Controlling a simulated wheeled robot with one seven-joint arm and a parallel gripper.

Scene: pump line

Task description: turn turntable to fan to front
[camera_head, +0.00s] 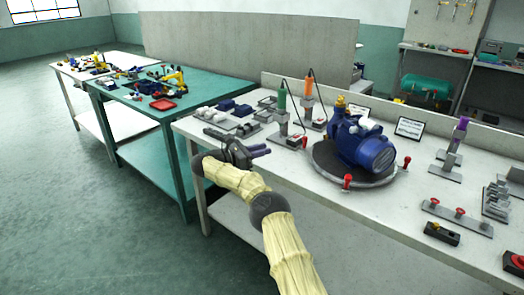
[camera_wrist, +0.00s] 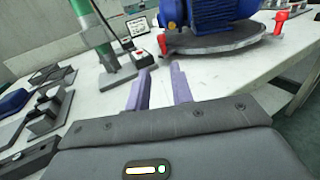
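The turntable (camera_head: 326,172) is a dark round plate on the white table, with red-knobbed posts at its rim. A blue pump (camera_head: 357,146) stands on it, its ribbed round end facing the front right. In the wrist view the turntable (camera_wrist: 215,45) is at the upper right, with the blue pump (camera_wrist: 212,12) cut off by the top edge. A red knob (camera_wrist: 162,44) shows at its near left rim. My gripper (camera_head: 262,150) is left of the turntable, above the table, apart from it. Its purple fingers (camera_wrist: 161,85) are spread with nothing between them.
Green (camera_head: 282,100) and orange (camera_head: 309,88) tools stand in holders behind my gripper. Small dark blocks and grey trays (camera_head: 225,117) lie at the table's left. A red-knobbed bracket (camera_head: 457,216) and a purple-topped stand (camera_head: 450,150) are at the right. The table front before the turntable is clear.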

